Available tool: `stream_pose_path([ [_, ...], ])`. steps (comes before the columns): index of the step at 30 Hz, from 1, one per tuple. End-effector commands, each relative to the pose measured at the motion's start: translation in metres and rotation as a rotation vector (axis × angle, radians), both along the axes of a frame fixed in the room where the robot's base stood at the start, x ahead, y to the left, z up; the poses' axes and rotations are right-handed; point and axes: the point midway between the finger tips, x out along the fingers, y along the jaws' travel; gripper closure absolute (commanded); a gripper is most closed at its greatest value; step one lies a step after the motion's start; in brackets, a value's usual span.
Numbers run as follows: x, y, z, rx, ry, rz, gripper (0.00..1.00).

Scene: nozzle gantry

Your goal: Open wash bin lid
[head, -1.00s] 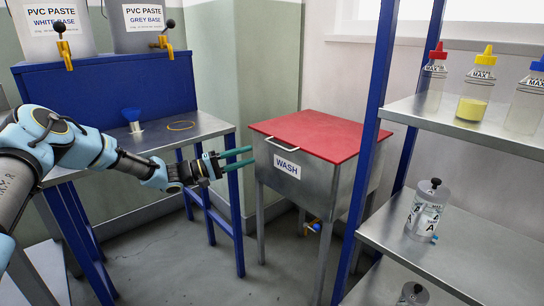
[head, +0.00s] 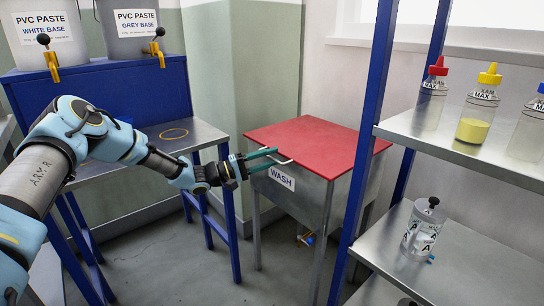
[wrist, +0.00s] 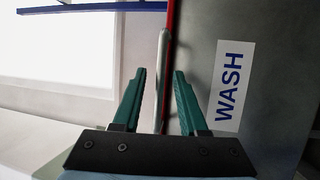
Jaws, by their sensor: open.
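The wash bin (head: 300,205) is a grey metal box on legs with a white WASH label (head: 281,178). Its flat red lid (head: 315,143) lies closed on top. A thin metal handle (head: 284,162) runs along the lid's front edge. My gripper (head: 268,158) is open at the left end of that handle. In the wrist view, the handle bar (wrist: 162,75) stands between the two green fingers of my gripper (wrist: 160,85), with gaps on both sides. The red lid edge (wrist: 171,40) and the WASH label (wrist: 230,85) show just to the right.
A blue-framed shelf (head: 440,140) with several bottles (head: 476,105) and a clear canister (head: 424,228) stands close on the right. A metal-topped blue bench (head: 185,135) with paste containers (head: 137,25) is at the left. Open floor lies in front of the bin.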

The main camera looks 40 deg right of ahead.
Motion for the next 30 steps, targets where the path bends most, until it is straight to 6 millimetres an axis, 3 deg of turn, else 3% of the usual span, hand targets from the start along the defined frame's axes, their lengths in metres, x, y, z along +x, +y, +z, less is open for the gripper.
stream_pose_path([
  [3, 0.0000, 0.0000, -0.0002, 0.000, 0.000, 0.000, 0.58],
  [15, 0.0003, 0.0001, 0.0000, 0.000, 0.000, 0.000, 1.00],
  [30, 0.0006, 0.0003, -0.0003, 0.000, 0.000, 0.001, 1.00],
])
